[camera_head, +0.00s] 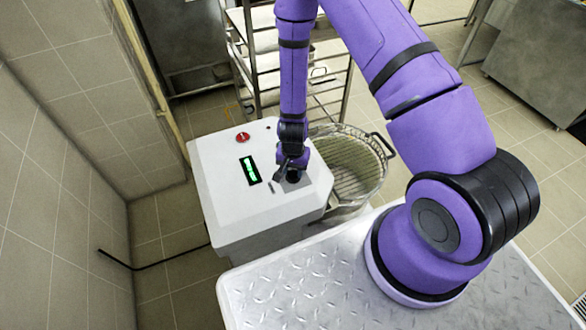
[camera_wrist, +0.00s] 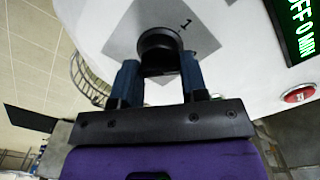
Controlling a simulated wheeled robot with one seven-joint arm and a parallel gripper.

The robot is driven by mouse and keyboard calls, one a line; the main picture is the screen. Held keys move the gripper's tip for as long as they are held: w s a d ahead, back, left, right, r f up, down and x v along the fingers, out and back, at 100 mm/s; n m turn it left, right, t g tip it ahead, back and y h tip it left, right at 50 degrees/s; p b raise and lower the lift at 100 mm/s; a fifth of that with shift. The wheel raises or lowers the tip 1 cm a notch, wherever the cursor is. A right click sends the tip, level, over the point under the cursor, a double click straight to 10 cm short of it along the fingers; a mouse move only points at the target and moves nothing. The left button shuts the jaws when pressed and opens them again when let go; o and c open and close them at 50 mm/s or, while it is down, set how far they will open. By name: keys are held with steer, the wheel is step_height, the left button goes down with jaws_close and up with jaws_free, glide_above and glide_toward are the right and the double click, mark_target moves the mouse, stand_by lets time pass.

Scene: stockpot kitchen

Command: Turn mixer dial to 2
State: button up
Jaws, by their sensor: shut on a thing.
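The mixer (camera_head: 225,190) is a white machine with a sloped top panel. Its round black dial (camera_wrist: 158,50) sits on a grey plate in the wrist view. A "1" mark shows just right of the dial; any other numbers are hidden or out of view. A green-lit display (camera_wrist: 293,25) reads "OFF 0 MIN". My gripper (camera_wrist: 158,75) is shut on the dial, one blue finger on each side. In the head view my gripper (camera_head: 291,170) reaches down to the panel and mostly covers the dial.
A red button (camera_head: 243,137) is on the mixer's panel; it also shows in the wrist view (camera_wrist: 299,95). A wire-guarded bowl (camera_head: 350,170) stands right of the panel. A metal rack (camera_head: 265,60) is behind, and a tiled wall (camera_head: 60,220) is at left.

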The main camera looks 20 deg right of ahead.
mark_target(293, 170)
steer(key=shift+m, duration=2.1)
steer(key=o, duration=0.9)
steer(key=shift+o, duration=0.2)
step_height(293, 170, up, 11)
steer(key=shift+f, duration=0.1)
